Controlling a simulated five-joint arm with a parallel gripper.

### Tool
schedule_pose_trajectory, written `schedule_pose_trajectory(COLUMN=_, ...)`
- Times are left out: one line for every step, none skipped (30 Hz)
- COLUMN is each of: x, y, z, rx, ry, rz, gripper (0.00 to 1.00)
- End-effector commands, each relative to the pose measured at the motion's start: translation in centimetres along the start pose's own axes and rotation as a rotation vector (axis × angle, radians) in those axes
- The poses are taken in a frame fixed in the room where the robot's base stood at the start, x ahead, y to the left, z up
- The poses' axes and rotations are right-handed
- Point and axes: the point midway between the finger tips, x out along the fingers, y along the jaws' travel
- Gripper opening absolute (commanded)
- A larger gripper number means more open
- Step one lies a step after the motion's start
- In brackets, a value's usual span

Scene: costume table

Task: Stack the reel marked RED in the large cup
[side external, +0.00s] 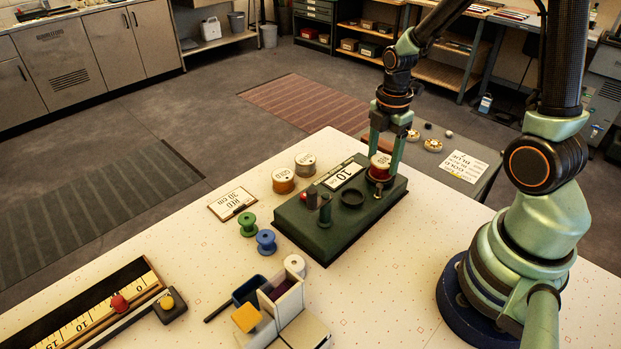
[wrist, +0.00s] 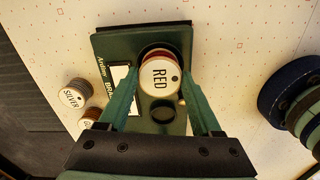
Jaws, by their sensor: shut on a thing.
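The reel marked RED (side external: 380,164) has a white labelled top and red sides. It is upright at the large dark cup (side external: 378,179) at the right end of the green block (side external: 333,225). My gripper (side external: 383,160) is shut on this reel, one finger on each side. In the wrist view the RED label (wrist: 160,78) shows between the fingers, with the cup's dark rim (wrist: 150,49) behind it. I cannot tell whether the reel rests on the cup's bottom or on something inside.
A smaller empty dark cup (side external: 352,197) and dark posts (side external: 325,208) are on the block. GOLD (side external: 283,180) and SILVER (side external: 305,164) reels stand beside it. Green (side external: 247,224) and blue (side external: 266,242) spools and small bins (side external: 281,297) stand nearer. The table's front right is clear.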

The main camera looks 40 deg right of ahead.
Motion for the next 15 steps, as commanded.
schedule_pose_trajectory(x=-0.03, y=0.02, z=0.0, rx=0.0, ry=0.0, rz=0.001, gripper=0.09)
schedule_pose_trajectory(x=-0.03, y=0.02, z=0.0, rx=0.0, ry=0.0, rz=0.001, gripper=0.09)
schedule_pose_trajectory(x=-0.01, y=0.02, z=0.0, rx=0.0, ry=0.0, rz=0.0, gripper=0.09)
schedule_pose_trajectory(x=0.04, y=0.01, z=0.0, rx=0.0, ry=0.0, rz=0.0, gripper=0.09)
schedule_pose_trajectory(x=0.13, y=0.0, z=0.0, rx=0.0, ry=0.0, rz=-0.001, gripper=0.09)
schedule_pose_trajectory(x=0.25, y=-0.01, z=0.0, rx=0.0, ry=0.0, rz=-0.001, gripper=0.09)
schedule_pose_trajectory(x=0.34, y=-0.02, z=0.0, rx=0.0, ry=0.0, rz=-0.002, gripper=0.09)
schedule_pose_trajectory(x=0.42, y=-0.02, z=0.0, rx=0.0, ry=0.0, rz=-0.002, gripper=0.09)
schedule_pose_trajectory(x=0.53, y=-0.02, z=0.0, rx=0.0, ry=0.0, rz=-0.002, gripper=0.09)
schedule_pose_trajectory(x=0.61, y=-0.01, z=0.0, rx=0.0, ry=0.0, rz=-0.001, gripper=0.09)
schedule_pose_trajectory(x=0.68, y=0.0, z=0.0, rx=0.0, ry=0.0, rz=-0.001, gripper=0.09)
schedule_pose_trajectory(x=0.7, y=0.01, z=0.0, rx=0.0, ry=0.0, rz=0.0, gripper=0.73)
schedule_pose_trajectory(x=0.68, y=0.02, z=0.0, rx=0.0, ry=0.0, rz=0.0, gripper=0.85)
schedule_pose_trajectory(x=0.67, y=0.02, z=0.0, rx=0.0, ry=0.0, rz=0.0, gripper=0.96)
schedule_pose_trajectory(x=0.67, y=0.02, z=0.0, rx=0.0, ry=0.0, rz=0.0, gripper=0.96)
